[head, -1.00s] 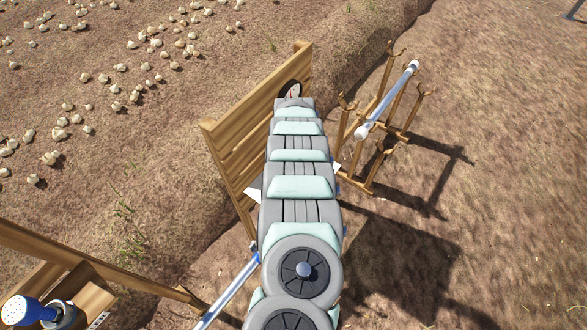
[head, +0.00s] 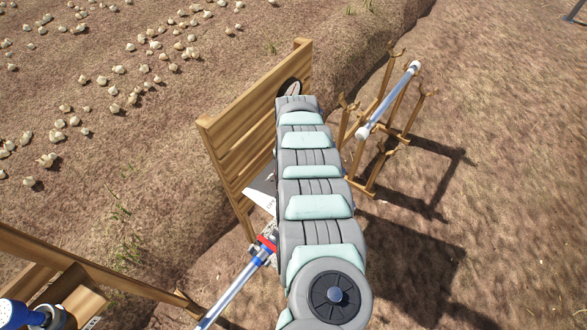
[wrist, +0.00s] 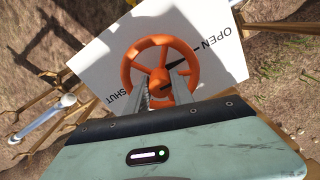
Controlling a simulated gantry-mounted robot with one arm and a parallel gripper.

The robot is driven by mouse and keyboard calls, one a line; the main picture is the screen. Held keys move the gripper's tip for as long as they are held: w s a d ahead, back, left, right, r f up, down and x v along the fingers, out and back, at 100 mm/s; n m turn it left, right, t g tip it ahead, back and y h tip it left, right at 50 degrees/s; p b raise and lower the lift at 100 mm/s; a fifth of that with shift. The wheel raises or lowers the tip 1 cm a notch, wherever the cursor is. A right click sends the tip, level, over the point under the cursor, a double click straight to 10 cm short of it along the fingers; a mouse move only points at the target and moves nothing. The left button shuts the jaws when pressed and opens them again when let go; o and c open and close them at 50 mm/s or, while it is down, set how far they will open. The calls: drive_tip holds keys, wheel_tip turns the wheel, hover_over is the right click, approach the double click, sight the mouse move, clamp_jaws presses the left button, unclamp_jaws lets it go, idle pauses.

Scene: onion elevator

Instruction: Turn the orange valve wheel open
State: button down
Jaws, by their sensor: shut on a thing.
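The orange valve wheel (wrist: 141,49) shows in the wrist view in front of a white plate (wrist: 98,62). The plate carries the words OPEN, at the right, and SHUT, at the lower left. My gripper (wrist: 162,80) is shut on the wheel, with its two grey fingers reaching over the near side by the hub. In the head view my arm hides the wheel; part of the white plate (head: 262,199) shows left of the arm.
A wooden board (head: 238,141) with a round gauge (head: 288,87) stands left of my arm. A blue-and-white pipe (head: 232,294) with a red band runs lower left. A wooden rack (head: 361,183) bearing a white-ended tube (head: 395,98) stands at right. Bare soil lies further right.

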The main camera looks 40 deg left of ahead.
drive_tip(key=shift+n, duration=0.4)
drive_tip(key=c, duration=1.1)
unclamp_jaws()
drive_tip(key=shift+r, duration=0.1)
wheel_tip(320, 180, up, 10)
drive_tip(key=shift+w+r, duration=0.1)
drive_tip(key=shift+r, duration=0.2)
